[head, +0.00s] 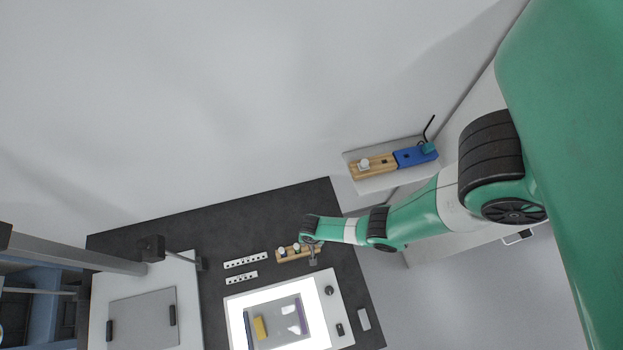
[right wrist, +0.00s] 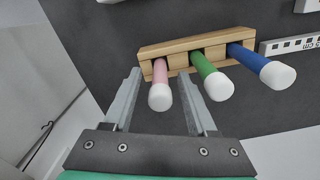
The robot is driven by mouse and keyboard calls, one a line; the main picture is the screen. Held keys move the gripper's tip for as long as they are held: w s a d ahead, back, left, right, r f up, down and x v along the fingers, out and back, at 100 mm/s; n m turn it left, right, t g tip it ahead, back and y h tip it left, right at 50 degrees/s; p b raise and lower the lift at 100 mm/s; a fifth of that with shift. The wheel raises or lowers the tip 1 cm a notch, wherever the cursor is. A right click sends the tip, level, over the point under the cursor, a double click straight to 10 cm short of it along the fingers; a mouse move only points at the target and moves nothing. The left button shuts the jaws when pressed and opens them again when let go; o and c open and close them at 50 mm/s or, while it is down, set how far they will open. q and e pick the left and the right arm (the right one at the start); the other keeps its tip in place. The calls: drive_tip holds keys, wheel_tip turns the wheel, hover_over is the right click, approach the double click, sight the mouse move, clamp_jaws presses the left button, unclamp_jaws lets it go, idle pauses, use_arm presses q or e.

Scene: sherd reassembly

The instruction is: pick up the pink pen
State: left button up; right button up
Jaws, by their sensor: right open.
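The pink pen (right wrist: 160,85) stands in a wooden holder (right wrist: 195,50) in the right wrist view, at the left end of the row, with a white cap toward the camera. A green pen (right wrist: 206,76) and a blue pen (right wrist: 259,64) stand beside it in the same holder. My right gripper (right wrist: 160,76) is open, with one finger on each side of the pink pen; I cannot tell whether they touch it. In the head view my right gripper (head: 313,261) is over the holder (head: 286,254) and partly hides it. My left gripper is not in view.
A lit panel (head: 335,302) with a tray lies in front of the holder on the dark table (head: 215,224). White scale bars (head: 246,260) lie left of the holder. A side shelf (head: 378,184) carries a wooden block and a blue block.

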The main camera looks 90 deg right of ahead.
wheel_tip(320, 180, down, 2)
drive_tip(key=shift+f, duration=0.1)
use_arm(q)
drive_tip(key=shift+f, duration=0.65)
use_arm(e)
clamp_jaws()
wheel_tip(320, 180, up, 4)
drive_tip(key=p, duration=0.2)
drive_tip(key=shift+p, duration=0.4)
use_arm(q)
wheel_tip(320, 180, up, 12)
drive_tip(key=p, duration=0.8)
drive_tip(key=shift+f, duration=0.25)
use_arm(e)
drive_tip(key=s+a+r, duration=0.6)
drive_tip(key=s+r, duration=0.3)
drive_tip(key=s, duration=0.3)
drive_tip(key=shift+s, duration=0.35)
